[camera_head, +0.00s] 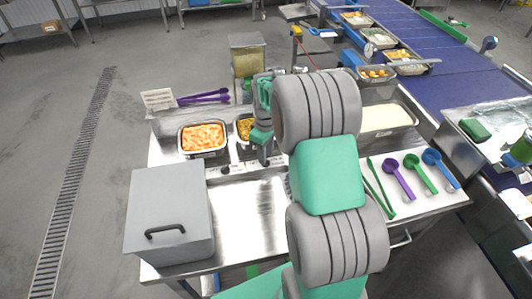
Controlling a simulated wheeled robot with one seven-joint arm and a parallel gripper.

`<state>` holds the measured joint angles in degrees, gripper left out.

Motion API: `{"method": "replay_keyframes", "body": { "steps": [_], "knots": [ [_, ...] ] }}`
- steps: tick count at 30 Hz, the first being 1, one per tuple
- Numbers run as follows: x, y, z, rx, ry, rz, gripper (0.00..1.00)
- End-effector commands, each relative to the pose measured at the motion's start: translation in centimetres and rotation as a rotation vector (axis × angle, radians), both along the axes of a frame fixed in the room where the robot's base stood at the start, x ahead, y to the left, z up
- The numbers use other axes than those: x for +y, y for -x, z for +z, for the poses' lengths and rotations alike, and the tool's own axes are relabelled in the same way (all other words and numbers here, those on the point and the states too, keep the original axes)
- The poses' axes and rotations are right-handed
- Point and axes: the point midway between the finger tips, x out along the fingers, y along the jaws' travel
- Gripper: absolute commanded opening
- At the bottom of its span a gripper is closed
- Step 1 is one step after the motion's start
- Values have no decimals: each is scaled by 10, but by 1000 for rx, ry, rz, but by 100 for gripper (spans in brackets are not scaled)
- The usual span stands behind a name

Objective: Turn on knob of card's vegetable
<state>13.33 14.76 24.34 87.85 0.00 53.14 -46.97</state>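A metal pan of orange diced vegetable (203,137) sits at the back left of the steel worktable. A small dark knob-like part (225,170) shows on the front strip below the orange pan. My gripper (263,154) points down at the front edge of the yellow-green pan, near that strip. Its fingers are too small and dark to tell whether they are open or touching a knob. I cannot make out a card with a readable vegetable.
A grey lidded box (168,205) with a black handle stands at front left. A wide pan of white rice (386,119) is right of my arm. Green tongs (381,190) and purple, green and blue scoops (420,172) lie at right. The bare steel (240,215) in the middle is clear.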

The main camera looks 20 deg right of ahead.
Motion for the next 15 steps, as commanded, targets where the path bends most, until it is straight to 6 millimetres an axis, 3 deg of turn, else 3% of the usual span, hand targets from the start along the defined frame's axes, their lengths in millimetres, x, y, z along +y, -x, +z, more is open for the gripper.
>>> {"method": "replay_keyframes", "body": {
  "steps": [4, 11, 15],
  "knots": [
    [0, 0, -15, 1, 0, -2, 30],
    [0, 0, -18, -1, 0, -2, 30],
    [0, 0, -18, -1, 0, -2, 21]
  ]
}}
